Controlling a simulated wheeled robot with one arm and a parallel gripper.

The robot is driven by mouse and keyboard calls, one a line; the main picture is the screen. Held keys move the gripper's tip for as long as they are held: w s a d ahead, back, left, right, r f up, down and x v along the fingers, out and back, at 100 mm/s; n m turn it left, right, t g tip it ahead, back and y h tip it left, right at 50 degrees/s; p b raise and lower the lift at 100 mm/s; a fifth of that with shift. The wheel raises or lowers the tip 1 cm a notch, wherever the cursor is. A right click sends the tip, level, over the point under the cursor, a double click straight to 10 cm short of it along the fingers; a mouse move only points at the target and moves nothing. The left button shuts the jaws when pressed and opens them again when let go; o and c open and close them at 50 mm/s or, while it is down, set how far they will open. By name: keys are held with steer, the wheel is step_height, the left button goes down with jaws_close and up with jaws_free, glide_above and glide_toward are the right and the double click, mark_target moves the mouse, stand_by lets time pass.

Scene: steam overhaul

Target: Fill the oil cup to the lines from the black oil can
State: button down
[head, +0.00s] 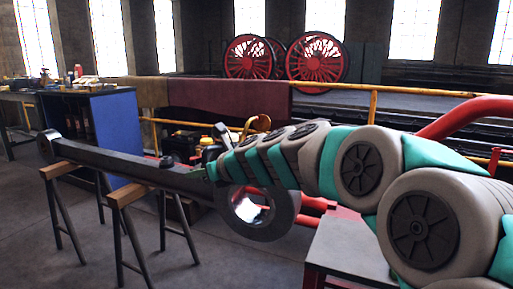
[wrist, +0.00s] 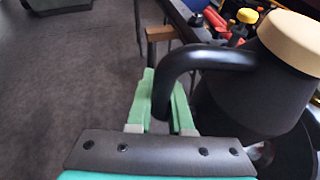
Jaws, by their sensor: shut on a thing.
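The black oil can (wrist: 232,105) with a cream top fills the right of the wrist view. My gripper (wrist: 164,95) is shut on its curved black handle, with one green finger on each side. A small dark round fitting on top of the rod, perhaps the oil cup (head: 167,161), is left of my gripper. I cannot see any oil level or lines.
The rod lies on two trestles with wooden tops (head: 132,193); its large ring end (head: 258,228) is under my arm. A blue-sided workbench (head: 118,135) stands behind left. Yellow railings (head: 373,110) and red wheels (head: 317,57) are behind. The floor at front left is clear.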

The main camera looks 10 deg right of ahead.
steer(key=shift+s+a+r+m+g+p, duration=0.15)
steer(key=shift+r+m+g+p, duration=0.2)
steer(key=shift+r+p, duration=1.5)
steer(key=shift+s+a+r+m+g+y+p, duration=0.15)
steer(key=shift+r+m+g+y+p, duration=0.25)
steer(key=shift+r+p, duration=0.3)
steer(key=shift+s+a+r+m+g+y+p, duration=0.1)
steer(key=shift+s+r+m+y+p, duration=0.1)
steer(key=shift+r+m+p, duration=0.5)
steer(key=shift+s+a+r+m+g+y+p, duration=0.15)
steer(key=shift+r+m+g+y+p, duration=0.25)
steer(key=shift+r, duration=0.45)
stand_by(3.9)
